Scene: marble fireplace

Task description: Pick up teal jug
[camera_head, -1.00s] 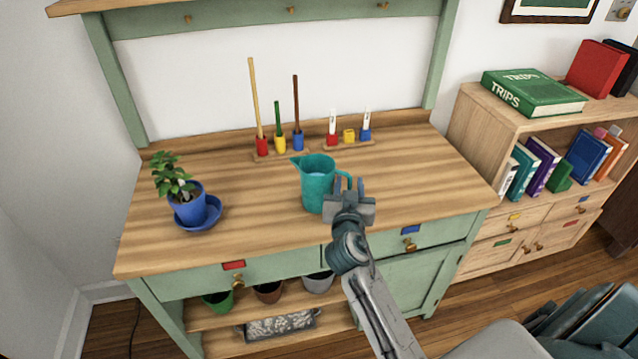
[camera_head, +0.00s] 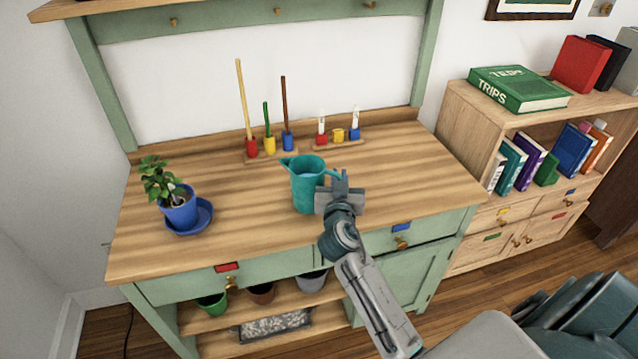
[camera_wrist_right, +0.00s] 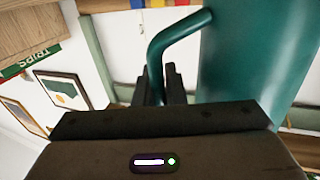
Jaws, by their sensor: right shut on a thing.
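The teal jug (camera_head: 305,187) stands upright on the wooden bench top, with its spout to the left and its handle to the right. My right gripper (camera_head: 339,184) is at the jug's right side and hides most of the handle. In the right wrist view the jug body (camera_wrist_right: 258,55) fills the right side. There the two dark fingers (camera_wrist_right: 163,88) are shut on the lower part of the handle (camera_wrist_right: 157,55). Whether the jug's base touches the bench cannot be told for sure. My left gripper is not in view.
A plant in a blue pot (camera_head: 179,207) stands on a blue saucer (camera_head: 203,219) at the left. Colored holders with sticks (camera_head: 269,146) and a smaller rack (camera_head: 338,144) stand at the back. The bench top (camera_head: 420,180) is clear on the right.

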